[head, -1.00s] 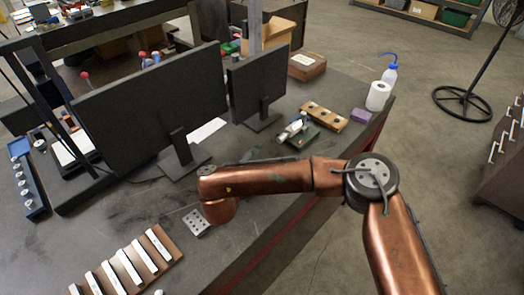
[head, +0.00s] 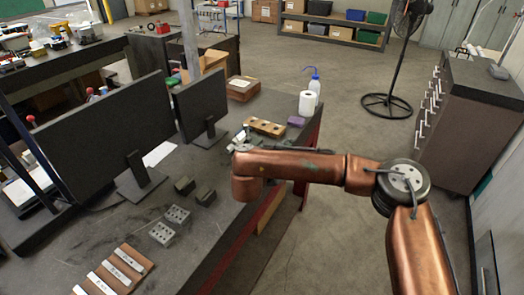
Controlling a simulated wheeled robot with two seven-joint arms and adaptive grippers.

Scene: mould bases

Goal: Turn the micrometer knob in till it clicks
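A small light-coloured device on a dark green base (head: 240,137) stands on the workbench, just behind my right arm. It may be the micrometer in its stand, but it is too small and too covered by the arm to make out a knob. My copper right arm comes in from the right and reaches over the bench's front edge. Its end bends down out of sight, and no gripper fingers show. My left arm and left gripper are not in view.
Two monitors (head: 98,131) stand on the bench at left. Small metal blocks (head: 177,214) lie in front of them, near a wooden rack with white bars (head: 112,270). A wooden block with holes (head: 265,127), a paper roll (head: 307,103) and a wash bottle (head: 315,86) stand at the right end.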

